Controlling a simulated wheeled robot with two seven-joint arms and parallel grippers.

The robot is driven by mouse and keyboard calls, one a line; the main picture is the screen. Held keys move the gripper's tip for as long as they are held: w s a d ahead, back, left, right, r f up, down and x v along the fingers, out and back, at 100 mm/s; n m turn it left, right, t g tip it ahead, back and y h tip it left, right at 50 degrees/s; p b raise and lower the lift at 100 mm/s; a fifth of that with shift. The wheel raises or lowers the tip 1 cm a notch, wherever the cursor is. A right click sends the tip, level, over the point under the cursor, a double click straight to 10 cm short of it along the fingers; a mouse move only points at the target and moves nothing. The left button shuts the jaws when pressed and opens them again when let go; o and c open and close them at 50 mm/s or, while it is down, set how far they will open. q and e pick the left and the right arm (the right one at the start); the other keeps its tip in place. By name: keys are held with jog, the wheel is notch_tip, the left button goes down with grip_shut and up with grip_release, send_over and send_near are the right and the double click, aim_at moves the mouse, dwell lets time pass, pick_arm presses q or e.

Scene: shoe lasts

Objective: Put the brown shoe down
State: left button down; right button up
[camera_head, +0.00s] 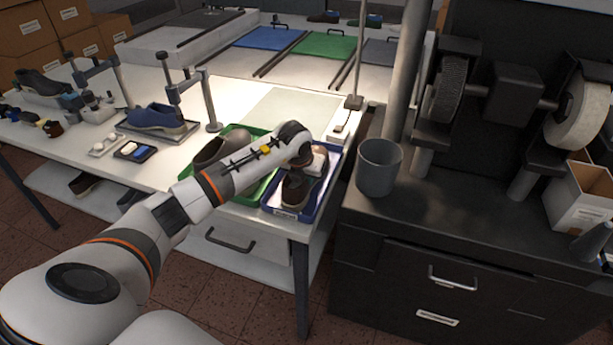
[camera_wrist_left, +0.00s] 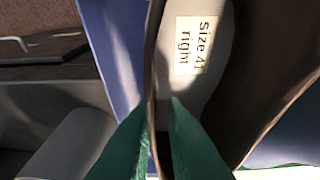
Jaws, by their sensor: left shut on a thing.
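A dark brown shoe (camera_head: 298,192) is at the blue tray (camera_head: 287,213) on the table's right front corner. In the wrist view the shoe (camera_wrist_left: 262,45) is seen from above, with a label reading "Size 41 right" on its pale insole. My left gripper (camera_wrist_left: 163,115) has its green fingers shut on the shoe's rim. In the head view my arm reaches in over the trays and partly covers the shoe. Whether its sole touches the tray floor is hidden. My right gripper is not in view.
A green tray (camera_head: 262,190) with another brownish shoe (camera_head: 222,148) stands left of the blue tray. A grey bin (camera_head: 379,167) stands on the dark workbench to the right, near grinding wheels. A blue shoe (camera_head: 156,117) sits further left under a clamp stand.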

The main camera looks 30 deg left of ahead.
pick_arm(q)
jog(key=c, duration=1.5)
grip_release()
jog(key=shift+r+p, duration=0.25)
jog(key=shift+p, duration=0.1)
jog(key=shift+s+r+b, duration=0.15)
jog(key=shift+r+b, duration=0.15)
jog(key=b+v, duration=0.2)
jog(key=v, duration=0.7)
jog(key=shift+s+r, duration=0.1)
jog(key=shift+r, duration=0.25)
jog(key=shift+s+d+r, duration=0.15)
jog(key=shift+s+r, duration=0.15)
jog(key=shift+r, duration=0.35)
